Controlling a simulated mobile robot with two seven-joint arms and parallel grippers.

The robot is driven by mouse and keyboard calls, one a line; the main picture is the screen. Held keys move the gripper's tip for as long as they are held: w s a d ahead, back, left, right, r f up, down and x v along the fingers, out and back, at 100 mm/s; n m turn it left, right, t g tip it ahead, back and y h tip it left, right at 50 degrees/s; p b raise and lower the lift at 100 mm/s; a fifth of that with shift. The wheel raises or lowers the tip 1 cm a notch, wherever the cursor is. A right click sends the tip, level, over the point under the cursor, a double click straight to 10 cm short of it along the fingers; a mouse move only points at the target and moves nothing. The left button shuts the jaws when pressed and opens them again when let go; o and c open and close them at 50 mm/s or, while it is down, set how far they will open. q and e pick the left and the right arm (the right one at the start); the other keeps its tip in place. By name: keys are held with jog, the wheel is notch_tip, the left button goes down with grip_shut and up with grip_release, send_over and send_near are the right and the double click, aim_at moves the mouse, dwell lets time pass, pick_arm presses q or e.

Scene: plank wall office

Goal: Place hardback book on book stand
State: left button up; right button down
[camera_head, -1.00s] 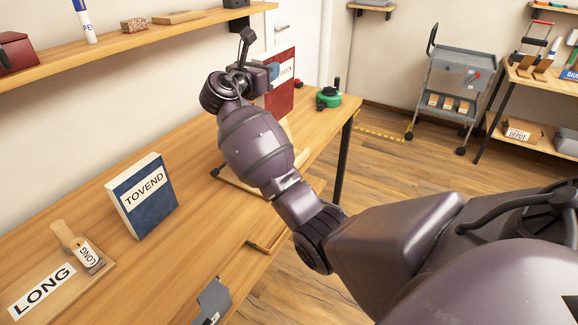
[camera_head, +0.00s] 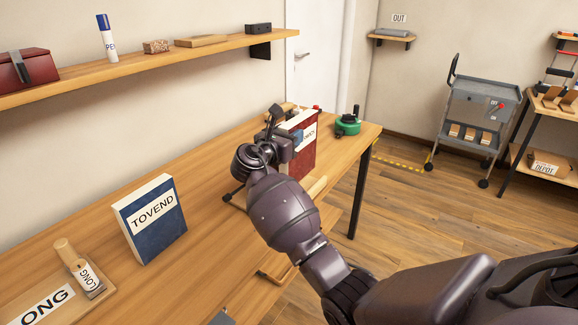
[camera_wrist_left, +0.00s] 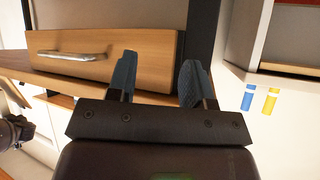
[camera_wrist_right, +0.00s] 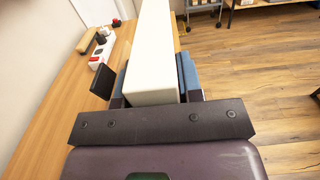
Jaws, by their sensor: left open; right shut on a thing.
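The hardback book (camera_head: 303,160) is red with a white label and upright above the far part of the desk. My right gripper (camera_head: 292,138) is shut on it. In the right wrist view the book (camera_wrist_right: 153,50) shows a pale edge between the blue fingers. A light wooden piece (camera_head: 316,188), perhaps part of the book stand, shows beside my right arm. The arm hides most of that area, so I cannot tell whether book and stand touch. My left gripper (camera_wrist_left: 153,85) is open and empty, facing a wooden drawer front with a metal handle.
A blue TOVEND book (camera_head: 155,220) stands on the desk (camera_head: 205,205), with a LONG-labelled stamp (camera_head: 80,268) to its left. A green tape dispenser (camera_head: 347,125) sits near the desk's far corner. A wall shelf (camera_head: 150,65) runs above. A grey cart (camera_head: 475,115) stands away right.

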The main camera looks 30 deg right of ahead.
notch_tip(320, 180, down, 8)
jog(key=shift+f+b, duration=0.1)
jog(key=shift+b, duration=0.9)
jog(key=c, duration=0.8)
grip_release()
